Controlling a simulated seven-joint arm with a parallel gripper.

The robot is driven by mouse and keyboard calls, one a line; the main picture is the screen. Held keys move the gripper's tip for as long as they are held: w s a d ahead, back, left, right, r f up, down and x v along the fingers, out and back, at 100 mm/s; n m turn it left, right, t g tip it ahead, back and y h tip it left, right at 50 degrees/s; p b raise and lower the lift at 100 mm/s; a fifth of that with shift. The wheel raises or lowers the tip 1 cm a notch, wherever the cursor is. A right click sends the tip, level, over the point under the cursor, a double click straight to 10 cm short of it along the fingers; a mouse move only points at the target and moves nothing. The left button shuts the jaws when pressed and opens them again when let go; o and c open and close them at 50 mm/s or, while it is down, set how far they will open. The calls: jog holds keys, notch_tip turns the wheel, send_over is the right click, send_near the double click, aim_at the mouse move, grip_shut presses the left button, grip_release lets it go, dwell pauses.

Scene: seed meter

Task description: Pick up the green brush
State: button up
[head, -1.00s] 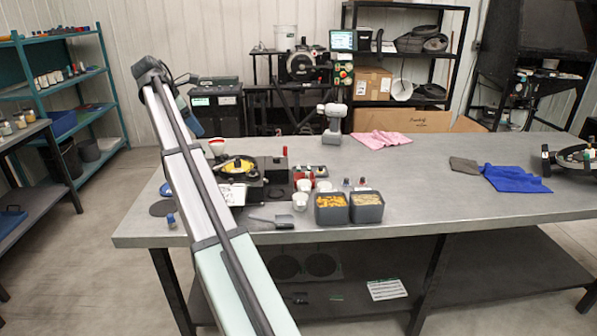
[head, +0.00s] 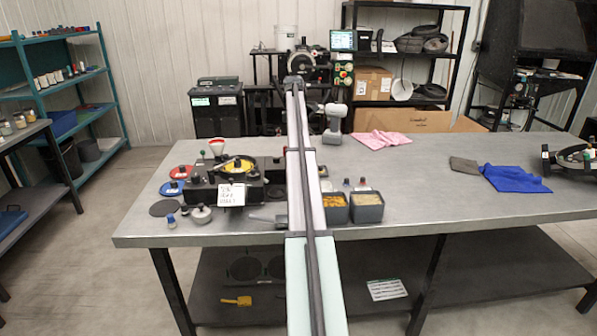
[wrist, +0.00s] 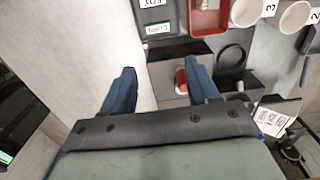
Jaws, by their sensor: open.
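I cannot make out a green brush for certain in either view. A small green-topped item (head: 202,155) stands at the back left of the bench in the head view, too small to identify. A yellow brush-like item (head: 237,301) lies on the lower shelf. My gripper (wrist: 161,75) is open in the wrist view, its two blue fingers apart with nothing held between them. A dark block with a red button (wrist: 181,82) is below, near the right finger. In the head view my arm crosses the bench and the gripper is hidden at its far end.
Two bins (head: 368,212) stand by my arm. A red tray (wrist: 208,20) and white cups show in the wrist view.

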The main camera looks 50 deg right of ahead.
jog(key=f, duration=0.6)
jog(key=d+f, duration=0.1)
jog(key=f, duration=0.2)
jog(key=shift+s, duration=0.3)
jog(key=shift+s+d+f, duration=0.1)
jog(key=shift+f, duration=1.25)
jog(key=shift+s+d+f, duration=0.1)
jog(key=shift+f, duration=1.2)
jog(key=shift+c, duration=0.3)
jog(key=c, duration=0.6)
